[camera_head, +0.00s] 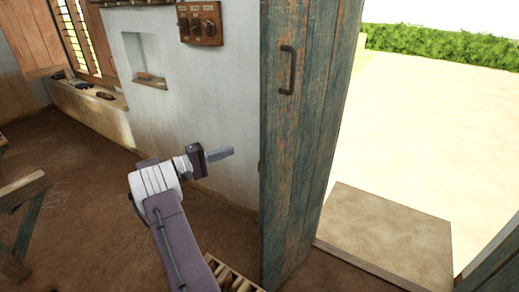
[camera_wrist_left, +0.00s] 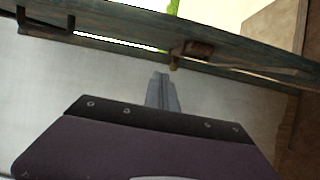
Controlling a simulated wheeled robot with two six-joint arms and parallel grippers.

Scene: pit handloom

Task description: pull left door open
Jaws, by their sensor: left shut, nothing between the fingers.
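The left door (camera_head: 305,130) is a tall leaf of weathered blue-green planks with bare brown patches. It stands open at an angle, with the bright doorway to its right. A dark bar handle (camera_head: 288,70) is fixed on its upper part. My left gripper (camera_head: 222,153) is shut and empty, left of the door and lower than the handle, apart from both. In the left wrist view the shut fingers (camera_wrist_left: 162,90) point toward the door (camera_wrist_left: 110,33), which crosses the top. The handle (camera_wrist_left: 45,24) shows at upper left there. My right gripper is out of view.
A white wall with a niche (camera_head: 146,58) and a switch board (camera_head: 200,24) stands behind my left arm. A stone step (camera_head: 385,232) lies in the doorway, with sunlit ground and a hedge beyond. A wooden frame (camera_head: 25,205) stands at far left.

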